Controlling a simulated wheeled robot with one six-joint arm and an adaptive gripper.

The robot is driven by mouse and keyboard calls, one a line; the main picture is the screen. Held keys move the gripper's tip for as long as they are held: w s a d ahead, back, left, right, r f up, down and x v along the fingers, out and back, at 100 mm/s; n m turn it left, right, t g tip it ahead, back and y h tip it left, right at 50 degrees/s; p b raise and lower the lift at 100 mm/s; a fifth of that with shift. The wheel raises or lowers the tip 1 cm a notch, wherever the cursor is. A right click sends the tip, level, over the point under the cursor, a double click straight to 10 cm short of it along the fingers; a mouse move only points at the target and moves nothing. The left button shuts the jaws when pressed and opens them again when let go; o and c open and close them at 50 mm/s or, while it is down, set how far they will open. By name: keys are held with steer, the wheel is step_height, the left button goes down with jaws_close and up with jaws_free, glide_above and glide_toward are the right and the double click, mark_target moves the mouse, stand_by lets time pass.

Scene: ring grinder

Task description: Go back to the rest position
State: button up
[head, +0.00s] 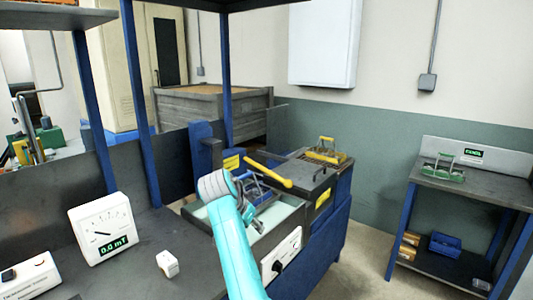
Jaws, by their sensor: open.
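My teal arm (236,250) rises from the bottom middle of the head view. It ends in a grey rounded joint (214,185) in front of the machine with the light tray. A blue-handled carrier (262,193) sits at the tray, partly covered by my arm. A yellow-handled carrier (325,151) stands on the dark top behind it, and a green carrier (444,169) stands on the right table.
A yellow lever (269,175) crosses above the tray. A meter (103,228) reading 0.0 mT and a small white block (167,263) stand on the dark left bench (135,270). Blue posts frame this bench. The right table (478,183) has a lower shelf with boxes. Open floor lies between.

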steer(key=s+d+f+n+t+y, duration=0.1)
steer(key=s+d+f, duration=0.2)
steer(key=f, duration=0.5)
steer(key=s+d+f+n, duration=0.1)
steer(key=s+d+f, duration=0.15)
steer(key=f, duration=0.65)
steer(key=s+d+f+n+t+y, duration=0.1)
steer(key=s+d+f, duration=0.15)
steer(key=f, duration=0.55)
steer(key=s+d+f+n+t+y, duration=0.1)
steer(key=s+d+f, duration=0.4)
steer(key=s, duration=0.4)
steer(key=s+d+f+n+t, duration=0.1)
steer(key=s+d+f, duration=0.2)
steer(key=s+f, duration=0.6)
steer(key=s+d+r+n+t+y, duration=0.1)
steer(key=s+d+r, duration=0.1)
steer(key=s, duration=0.9)
steer(key=s+d+r+n+t, duration=0.1)
steer(key=s+d+r, duration=0.2)
steer(key=s, duration=0.9)
steer(key=s+d+r+t, duration=0.1)
steer(key=s+r+t, duration=0.2)
steer(key=s+r, duration=1.3)
steer(key=shift+s+d+r, duration=0.25)
steer(key=shift+d+r, duration=0.1)
steer(key=shift+r, duration=0.5)
